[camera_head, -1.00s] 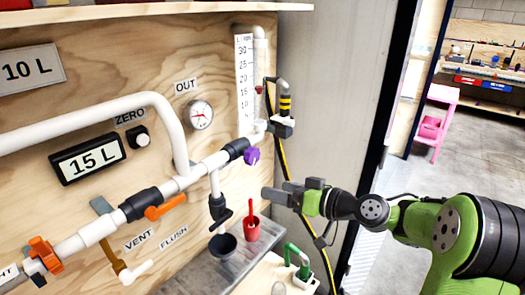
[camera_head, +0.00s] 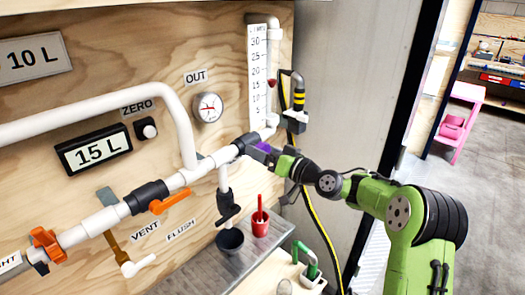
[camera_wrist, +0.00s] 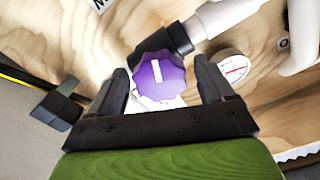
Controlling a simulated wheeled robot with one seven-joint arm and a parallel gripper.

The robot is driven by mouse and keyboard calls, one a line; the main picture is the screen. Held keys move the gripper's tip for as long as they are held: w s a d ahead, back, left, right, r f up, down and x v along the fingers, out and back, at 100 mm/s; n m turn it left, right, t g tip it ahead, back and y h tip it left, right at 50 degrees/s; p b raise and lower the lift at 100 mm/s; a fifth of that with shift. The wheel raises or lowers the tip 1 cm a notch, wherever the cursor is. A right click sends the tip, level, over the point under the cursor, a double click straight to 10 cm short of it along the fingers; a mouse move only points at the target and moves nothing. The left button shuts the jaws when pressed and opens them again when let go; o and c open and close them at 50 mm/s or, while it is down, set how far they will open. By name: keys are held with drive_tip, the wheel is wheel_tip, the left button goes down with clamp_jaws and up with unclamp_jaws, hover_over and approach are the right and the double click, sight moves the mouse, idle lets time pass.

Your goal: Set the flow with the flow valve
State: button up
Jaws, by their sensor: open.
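The flow valve is a purple knob (camera_wrist: 158,78) with a white line on its face, on the white pipe beside a black coupling. In the wrist view it sits between the two black fingers of my gripper (camera_wrist: 168,90), which are apart with gaps on both sides. In the head view my gripper (camera_head: 262,152) covers most of the purple knob (camera_head: 263,147). A flow scale (camera_head: 257,75) in L/min stands above the knob, with a red marker (camera_head: 271,83) beside it around the middle of the scale. The digital display (camera_head: 93,150) reads 15 L.
A yellow-black cable (camera_head: 320,243) hangs at the right.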

drive_tip(key=shift+w+a, duration=0.3)
drive_tip(key=shift+w, duration=0.05)
drive_tip(key=c, duration=1)
drive_tip(key=shift+o, duration=0.2)
drive_tip(key=shift+m, duration=0.4)
drive_tip(key=m+p, duration=0.2)
drive_tip(key=m, duration=0.1)
drive_tip(key=shift+m+p, duration=1.15)
drive_tip(key=shift+m, duration=1.05)
